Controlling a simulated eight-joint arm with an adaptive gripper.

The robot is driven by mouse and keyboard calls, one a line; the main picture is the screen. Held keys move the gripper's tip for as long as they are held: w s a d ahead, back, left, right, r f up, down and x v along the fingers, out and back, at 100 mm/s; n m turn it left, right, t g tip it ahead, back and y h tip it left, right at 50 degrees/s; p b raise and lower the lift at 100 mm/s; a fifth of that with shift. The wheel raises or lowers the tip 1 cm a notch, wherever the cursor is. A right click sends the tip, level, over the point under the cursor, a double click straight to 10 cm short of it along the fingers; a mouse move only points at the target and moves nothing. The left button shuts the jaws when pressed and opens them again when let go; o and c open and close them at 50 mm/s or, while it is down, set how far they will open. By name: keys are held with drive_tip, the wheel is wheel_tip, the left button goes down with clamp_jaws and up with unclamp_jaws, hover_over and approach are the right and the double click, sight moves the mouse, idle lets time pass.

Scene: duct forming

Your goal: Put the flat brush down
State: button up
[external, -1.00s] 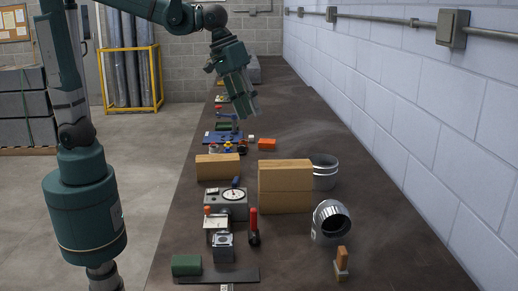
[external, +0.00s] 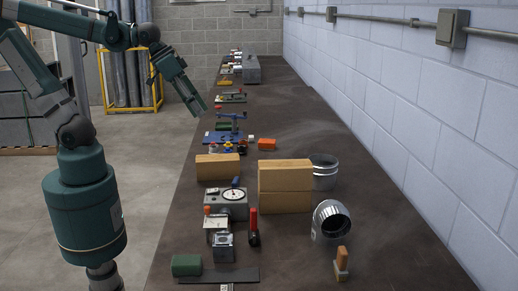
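What looks like the flat brush (external: 342,258) is at the near right of the dark bench (external: 300,255). It has an orange-brown handle above a paler lower part and rests on the bench, apart from my gripper. My gripper (external: 201,109) is in the air at the bench's left edge, far from the brush and angled down to the right. I see nothing held in it. Its fingers are too small to tell whether they are open or shut.
Metal duct pieces (external: 331,222) lie behind the brush. The right strip along the wall is mostly clear.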

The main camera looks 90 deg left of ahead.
drive_tip(key=s+a+f+m+t, duration=0.1)
drive_tip(key=s+a+f+m, duration=0.1)
drive_tip(key=s, duration=0.4)
drive_tip(key=shift+s+a+f, duration=0.15)
drive_tip(key=shift+a+f, duration=0.2)
drive_tip(key=shift+f, duration=0.5)
